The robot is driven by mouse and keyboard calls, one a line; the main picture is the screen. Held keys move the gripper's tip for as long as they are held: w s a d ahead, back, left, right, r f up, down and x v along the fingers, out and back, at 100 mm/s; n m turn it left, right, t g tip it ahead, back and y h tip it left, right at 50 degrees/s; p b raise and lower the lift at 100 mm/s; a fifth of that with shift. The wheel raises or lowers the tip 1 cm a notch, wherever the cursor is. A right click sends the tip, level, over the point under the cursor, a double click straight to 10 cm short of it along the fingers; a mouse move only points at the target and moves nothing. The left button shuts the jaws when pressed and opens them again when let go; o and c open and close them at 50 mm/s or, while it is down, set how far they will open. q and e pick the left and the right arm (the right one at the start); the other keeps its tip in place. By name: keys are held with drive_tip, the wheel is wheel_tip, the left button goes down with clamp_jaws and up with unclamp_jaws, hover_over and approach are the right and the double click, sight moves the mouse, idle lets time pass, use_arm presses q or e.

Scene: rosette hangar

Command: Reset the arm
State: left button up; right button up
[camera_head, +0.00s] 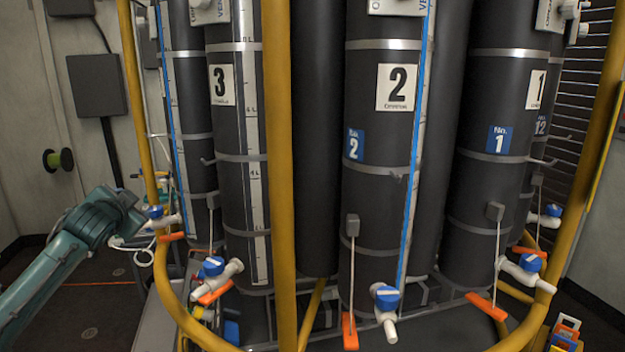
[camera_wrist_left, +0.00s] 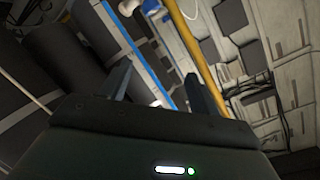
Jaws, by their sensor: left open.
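My left arm (camera_head: 85,228) comes in from the left in the head view, in front of the wall and left of the bottle frame. Its wrist end is near the left yellow post, and I cannot make out its fingers clearly there. In the left wrist view my left gripper (camera_wrist_left: 162,88) shows two dark fingers spread apart with nothing between them. Behind them are a dark cylinder (camera_wrist_left: 62,55), a blue stripe and a yellow post (camera_wrist_left: 195,45). My right gripper is in neither view.
Tall dark cylinders numbered 3 (camera_head: 235,130), 2 (camera_head: 380,140) and 1 (camera_head: 495,115) stand inside a yellow tube frame (camera_head: 280,150). White valves with blue caps (camera_head: 387,298) and orange tabs (camera_head: 350,330) stick out low down. Open floor (camera_head: 95,305) shows at lower left.

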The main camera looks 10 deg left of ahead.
use_arm(q)
drive_tip(key=s+d+f+m+g+h, duration=0.15)
drive_tip(key=s+d+f, duration=0.35)
drive_tip(key=f, duration=0.5)
drive_tip(key=s+d+f+m+h, duration=0.3)
drive_tip(key=s+d+f, duration=0.3)
drive_tip(key=f, duration=0.4)
drive_tip(key=s+d+f+m+g+h, duration=0.15)
drive_tip(key=s+d+f, duration=0.35)
drive_tip(key=f, duration=0.5)
drive_tip(key=s+d+f+m+g+h, duration=0.1)
drive_tip(key=s+d+f+h, duration=0.1)
drive_tip(key=s+d+f, duration=0.35)
drive_tip(key=s+d+f+m+g+h, duration=0.1)
drive_tip(key=s+d+f, duration=0.1)
drive_tip(key=s, duration=0.6)
drive_tip(key=d+n+t+h, duration=0.1)
drive_tip(key=d+n+t, duration=0.1)
drive_tip(key=d+n, duration=0.7)
drive_tip(key=d, duration=0.7)
drive_tip(key=shift+w+d+r, duration=0.2)
drive_tip(key=shift+w+d, duration=0.05)
drive_tip(key=shift+d, duration=0.15)
